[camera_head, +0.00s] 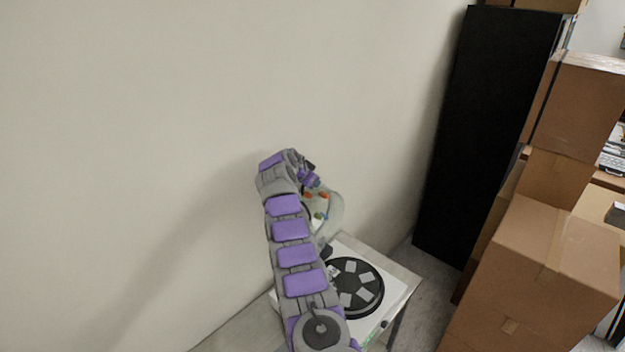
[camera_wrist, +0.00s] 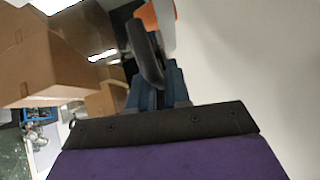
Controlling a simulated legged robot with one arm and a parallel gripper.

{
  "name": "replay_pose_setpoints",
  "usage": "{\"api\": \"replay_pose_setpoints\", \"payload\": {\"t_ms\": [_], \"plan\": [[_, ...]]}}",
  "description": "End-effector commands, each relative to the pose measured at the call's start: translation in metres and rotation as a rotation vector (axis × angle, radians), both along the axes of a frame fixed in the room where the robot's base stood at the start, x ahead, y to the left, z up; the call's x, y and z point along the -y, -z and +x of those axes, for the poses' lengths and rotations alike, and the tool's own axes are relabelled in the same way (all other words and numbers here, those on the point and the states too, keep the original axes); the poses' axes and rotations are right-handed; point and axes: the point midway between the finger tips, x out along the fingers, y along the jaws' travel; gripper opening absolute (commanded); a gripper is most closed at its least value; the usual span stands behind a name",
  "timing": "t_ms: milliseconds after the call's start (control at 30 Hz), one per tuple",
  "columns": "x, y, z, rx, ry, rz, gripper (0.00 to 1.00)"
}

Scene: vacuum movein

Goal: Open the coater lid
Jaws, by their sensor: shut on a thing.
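The coater (camera_head: 397,293) is a white box on a small table, with a round black plate (camera_head: 375,291) bearing several grey squares on its top. The coater lid (camera_head: 335,213) is a pale, see-through disc standing tilted up above the back of the coater, with the black plate uncovered. My gripper (camera_head: 312,181) is at the lid's upper edge and is shut on it. My arm hides part of the lid and the coater's left side. In the wrist view my gripper (camera_wrist: 155,75) shows dark and blue fingers beside an orange and white part; the exact grip is unclear.
The light table (camera_head: 240,331) stands by a bare wall (camera_head: 150,120). A tall black panel (camera_head: 487,130) and stacked cardboard boxes (camera_head: 545,265) stand to the right. A strip of floor (camera_head: 430,290) is free between table and boxes.

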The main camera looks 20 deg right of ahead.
Motion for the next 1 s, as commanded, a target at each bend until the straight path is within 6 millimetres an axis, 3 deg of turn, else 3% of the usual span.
{"api": "replay_pose_setpoints", "payload": {"t_ms": [167, 200, 367, 767, 1000], "plan": [[-0.002, 0.007, 0.000, -0.010, -0.003, 0.006, 0.00], [-0.002, 0.007, 0.000, -0.011, -0.002, 0.006, 0.19], [-0.001, 0.004, -0.001, -0.007, -0.002, 0.003, 0.34], [-0.004, -0.003, -0.002, 0.001, 0.000, 0.001, 0.35], [-0.023, -0.020, -0.013, 0.005, -0.005, 0.000, 0.35]]}}
